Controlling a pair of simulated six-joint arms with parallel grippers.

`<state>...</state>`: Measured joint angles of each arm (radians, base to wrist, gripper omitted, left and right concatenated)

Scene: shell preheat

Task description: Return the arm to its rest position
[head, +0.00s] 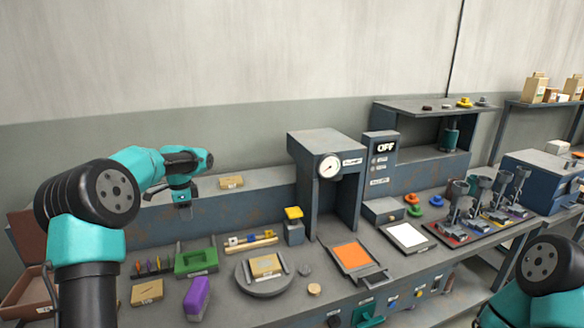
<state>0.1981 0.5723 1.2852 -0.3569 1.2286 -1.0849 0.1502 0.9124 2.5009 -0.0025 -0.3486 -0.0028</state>
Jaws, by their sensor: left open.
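My left arm comes in from the left and bends over the back of the bench. Its gripper (183,204) points down, open and empty, above the bench behind the green tray. It touches nothing that I can make out. My right arm shows only in part at the bottom right corner, and its gripper is out of view.
Below the left gripper are a green tray (196,262), a purple block (197,298) and a round plate (265,286). A grey press with a gauge (329,166) stands mid-bench beside an OFF panel (385,147). An orange-topped tray (353,257) lies in front.

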